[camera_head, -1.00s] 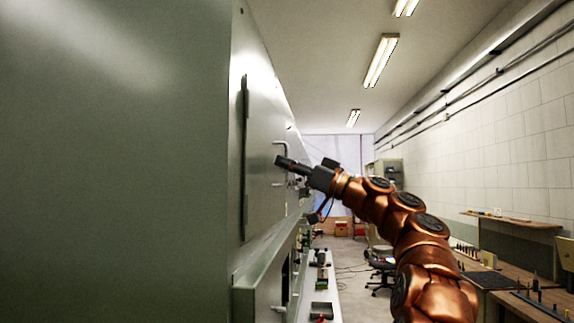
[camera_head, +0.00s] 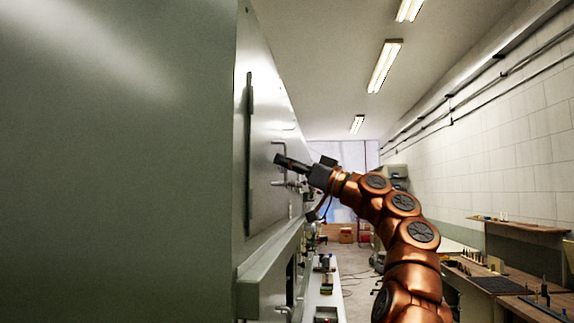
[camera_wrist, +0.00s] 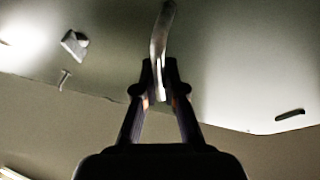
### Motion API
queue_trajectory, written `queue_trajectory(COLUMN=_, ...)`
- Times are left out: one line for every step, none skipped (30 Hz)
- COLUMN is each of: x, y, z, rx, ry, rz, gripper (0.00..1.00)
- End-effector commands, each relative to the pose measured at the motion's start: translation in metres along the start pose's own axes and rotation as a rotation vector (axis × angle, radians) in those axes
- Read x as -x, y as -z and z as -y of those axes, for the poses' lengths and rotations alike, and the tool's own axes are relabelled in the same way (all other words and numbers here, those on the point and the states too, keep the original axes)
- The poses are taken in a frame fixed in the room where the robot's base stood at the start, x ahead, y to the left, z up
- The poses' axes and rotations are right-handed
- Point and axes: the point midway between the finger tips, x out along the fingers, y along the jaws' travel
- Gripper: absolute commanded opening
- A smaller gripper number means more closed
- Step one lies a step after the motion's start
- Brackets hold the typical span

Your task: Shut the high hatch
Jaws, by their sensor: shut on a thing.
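The high hatch (camera_head: 262,125) is a pale grey-green panel on the tall wall at left, seen at a steep angle in the head view. A dark vertical strip runs along its near side. Its bar handle (camera_head: 284,147) stands out from the face. My gripper (camera_head: 279,159) is at this handle. In the wrist view, the fingers (camera_wrist: 160,78) are shut on the pale handle (camera_wrist: 161,35), and the hatch face (camera_wrist: 110,35) is behind it. The hatch edge slants across this view. I cannot tell how wide any gap there is.
A ledge (camera_head: 262,262) juts out below the hatch. A narrow bench (camera_head: 328,290) with small items runs along the wall's foot. A workbench with tools (camera_head: 505,283) stands at right. An aisle of floor (camera_head: 358,268) lies between.

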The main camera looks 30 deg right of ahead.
Motion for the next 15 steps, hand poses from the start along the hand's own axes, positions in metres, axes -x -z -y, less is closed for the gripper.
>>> queue_trajectory(x=-0.0019, y=0.0019, z=0.0013, rx=0.000, ry=0.001, rz=-0.003, gripper=0.00)
queue_trajectory(x=-0.0020, y=0.0018, z=0.0013, rx=0.000, ry=0.001, rz=-0.003, gripper=0.00)
queue_trajectory(x=-0.0021, y=0.0017, z=0.0013, rx=0.000, ry=0.002, rz=-0.003, gripper=0.00)
queue_trajectory(x=-0.0021, y=0.0016, z=0.0014, rx=0.000, ry=0.002, rz=-0.003, gripper=0.00)
queue_trajectory(x=-0.0022, y=0.0015, z=0.0014, rx=0.000, ry=0.002, rz=-0.002, gripper=0.00)
queue_trajectory(x=-0.0023, y=0.0013, z=0.0014, rx=0.000, ry=0.002, rz=-0.002, gripper=0.00)
queue_trajectory(x=-0.0024, y=0.0014, z=0.0015, rx=0.000, ry=0.002, rz=-0.002, gripper=0.00)
queue_trajectory(x=-0.0024, y=0.0013, z=0.0015, rx=0.000, ry=0.002, rz=-0.002, gripper=0.11)
queue_trajectory(x=-0.0024, y=0.0010, z=0.0014, rx=0.000, ry=0.002, rz=-0.001, gripper=0.15)
queue_trajectory(x=-0.0023, y=0.0009, z=0.0013, rx=0.000, ry=0.002, rz=-0.001, gripper=0.18)
queue_trajectory(x=-0.0021, y=0.0007, z=0.0011, rx=0.000, ry=0.002, rz=0.000, gripper=0.21)
queue_trajectory(x=-0.0019, y=0.0006, z=0.0010, rx=0.000, ry=0.002, rz=0.000, gripper=0.25)
queue_trajectory(x=-0.0017, y=0.0004, z=0.0008, rx=0.000, ry=0.001, rz=0.000, gripper=0.28)
queue_trajectory(x=-0.0016, y=0.0003, z=0.0007, rx=0.000, ry=0.001, rz=0.000, gripper=0.32)
queue_trajectory(x=-0.0014, y=0.0001, z=0.0006, rx=0.000, ry=0.001, rz=0.001, gripper=0.35)
